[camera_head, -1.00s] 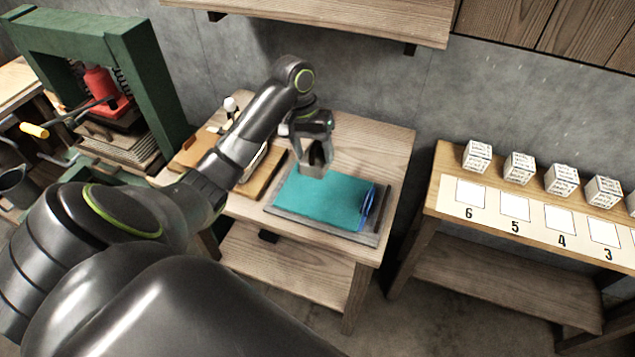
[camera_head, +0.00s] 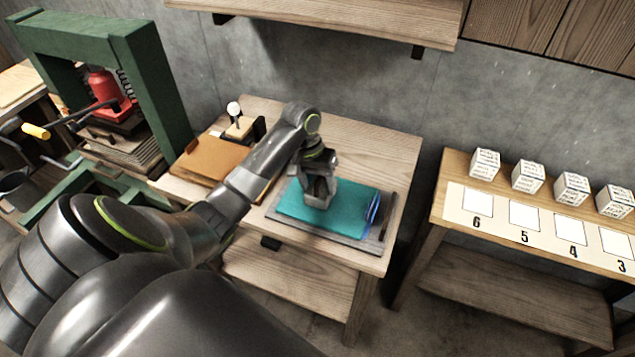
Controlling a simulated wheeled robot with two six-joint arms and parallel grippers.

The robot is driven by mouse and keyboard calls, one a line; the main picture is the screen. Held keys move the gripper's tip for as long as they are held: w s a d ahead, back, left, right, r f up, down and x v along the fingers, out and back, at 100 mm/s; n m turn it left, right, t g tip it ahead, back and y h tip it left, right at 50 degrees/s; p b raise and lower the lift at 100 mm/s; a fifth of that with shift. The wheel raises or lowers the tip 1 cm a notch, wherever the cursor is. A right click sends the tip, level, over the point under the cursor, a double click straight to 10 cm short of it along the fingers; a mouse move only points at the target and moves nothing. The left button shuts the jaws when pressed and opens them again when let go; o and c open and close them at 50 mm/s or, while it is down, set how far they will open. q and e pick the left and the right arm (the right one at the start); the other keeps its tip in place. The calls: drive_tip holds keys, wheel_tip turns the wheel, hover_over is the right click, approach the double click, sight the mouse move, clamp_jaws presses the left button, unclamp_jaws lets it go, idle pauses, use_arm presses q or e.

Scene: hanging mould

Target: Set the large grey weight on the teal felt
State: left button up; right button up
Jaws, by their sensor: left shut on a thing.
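The teal felt (camera_head: 345,219) lies flat on a grey board (camera_head: 376,244) on the wooden table, with a blue edge at its right end. My left gripper (camera_head: 318,200) points down over the felt's left-middle part. It is shut on a grey block, which I take to be the large grey weight (camera_head: 317,189). The weight is mostly hidden by the jaws. Its lower end is at or just above the felt; I cannot tell whether it touches. My right gripper is not in view.
A brown leather piece (camera_head: 209,158) and a white-knobbed tool (camera_head: 234,109) are on the table's left part. A green press (camera_head: 160,80) stands at left. A side bench (camera_head: 445,215) at right holds several white lettered cubes. A shelf (camera_head: 330,18) hangs above.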

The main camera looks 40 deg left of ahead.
sight(311, 186)
use_arm(q)
drive_tip(key=o, duration=1.5)
drive_tip(key=r, duration=0.3)
drive_tip(key=a+r+b, duration=0.1)
drive_tip(key=r, duration=0.2)
drive_tip(key=shift+s+a+r, duration=0.1)
drive_tip(key=shift+a+r, duration=0.1)
drive_tip(key=shift+r, duration=0.2)
drive_tip(key=r+p, duration=0.2)
drive_tip(key=r, duration=0.1)
drive_tip(key=a+r+p, duration=0.1)
drive_tip(key=r, duration=0.1)
drive_tip(key=shift+s+p, duration=0.2)
drive_tip(key=shift+p, duration=0.2)
drive_tip(key=shift+d, duration=0.1)
